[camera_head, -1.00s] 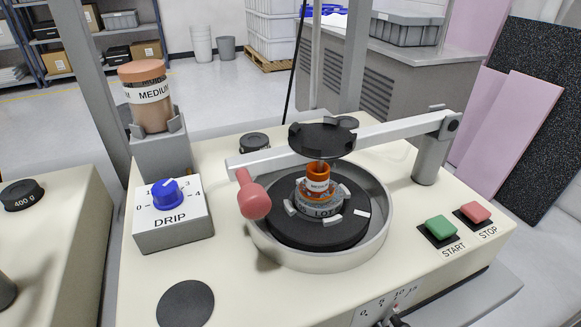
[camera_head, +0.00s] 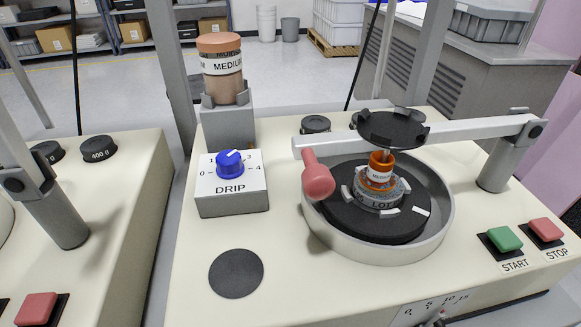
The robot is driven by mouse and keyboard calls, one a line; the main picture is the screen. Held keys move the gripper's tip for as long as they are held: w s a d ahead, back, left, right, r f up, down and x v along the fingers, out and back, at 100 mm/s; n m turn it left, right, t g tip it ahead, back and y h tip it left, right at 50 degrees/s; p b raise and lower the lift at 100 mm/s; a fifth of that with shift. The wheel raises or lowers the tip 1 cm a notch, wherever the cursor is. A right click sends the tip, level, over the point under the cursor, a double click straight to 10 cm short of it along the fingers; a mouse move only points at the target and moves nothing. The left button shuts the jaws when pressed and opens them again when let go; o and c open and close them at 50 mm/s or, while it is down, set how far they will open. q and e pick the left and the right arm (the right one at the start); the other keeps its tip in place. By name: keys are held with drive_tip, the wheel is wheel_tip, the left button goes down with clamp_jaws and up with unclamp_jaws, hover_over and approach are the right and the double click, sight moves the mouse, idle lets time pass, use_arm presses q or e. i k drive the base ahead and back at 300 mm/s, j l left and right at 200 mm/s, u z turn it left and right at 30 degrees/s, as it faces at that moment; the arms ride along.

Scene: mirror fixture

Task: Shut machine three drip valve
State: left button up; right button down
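The drip valve is a blue knob (camera_head: 229,162) on a white box labelled DRIP (camera_head: 232,197), at the left of the cream machine (camera_head: 300,285). Its dial has marks from 0 at the left to 4 at the right. The knob's white pointer mark faces up and slightly right, between 1 and 4, near 3; the exact mark is hard to read. Behind the box stands a brown bottle labelled MEDIUM (camera_head: 222,75) in a grey holder (camera_head: 228,127). No machine number shows. Neither of my grippers is in view.
Right of the box is a round basin (camera_head: 445,225) with a dark turntable, an orange-capped part and an overhead arm (camera_head: 470,128) with a red handle (camera_head: 318,180). Green START (camera_head: 505,238) and red STOP (camera_head: 545,229) buttons sit at right. Another machine (camera_head: 110,220) stands left across a gap.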

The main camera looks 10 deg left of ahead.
sight(230, 165)
drive_tip(key=k+j+u, duration=0.1)
drive_tip(key=k+u, duration=0.3)
drive_tip(key=k+j+u, duration=0.15)
drive_tip(key=u, duration=0.25)
drive_tip(key=k+j+u, duration=0.4)
drive_tip(key=i+l, duration=0.05)
drive_tip(key=l, duration=0.05)
